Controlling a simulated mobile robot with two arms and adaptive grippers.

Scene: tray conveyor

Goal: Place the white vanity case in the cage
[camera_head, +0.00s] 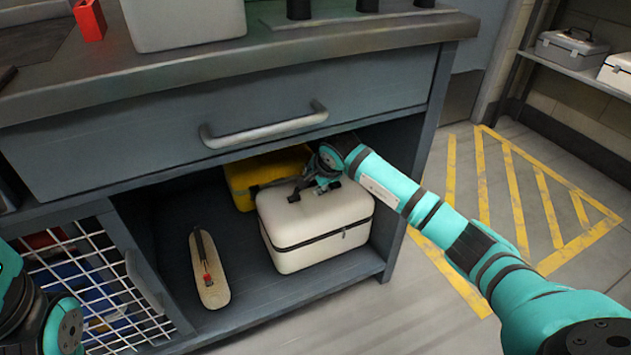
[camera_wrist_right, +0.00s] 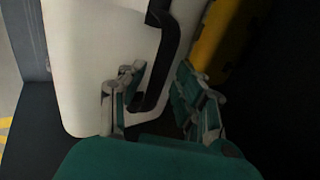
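The white vanity case (camera_head: 315,225) sits upright on the cabinet's lower shelf, with a dark zip line and a black handle on top. My right gripper (camera_head: 312,182) is at the top of the case. In the right wrist view its two fingers (camera_wrist_right: 158,95) stand apart, with the black handle (camera_wrist_right: 165,50) of the white case (camera_wrist_right: 95,60) between them, nearer the left finger. The cage (camera_head: 95,285) is the white wire-mesh compartment at lower left, with red and blue things behind the mesh. Parts of my left arm show at the lower left corner; its fingertips do not show.
A yellow case (camera_head: 262,175) stands behind the white case. A wooden board (camera_head: 207,275) with a dark-handled tool lies left of it on the shelf. The drawer (camera_head: 240,110) and worktop are close above my right gripper. Striped floor (camera_head: 510,190) is clear at right.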

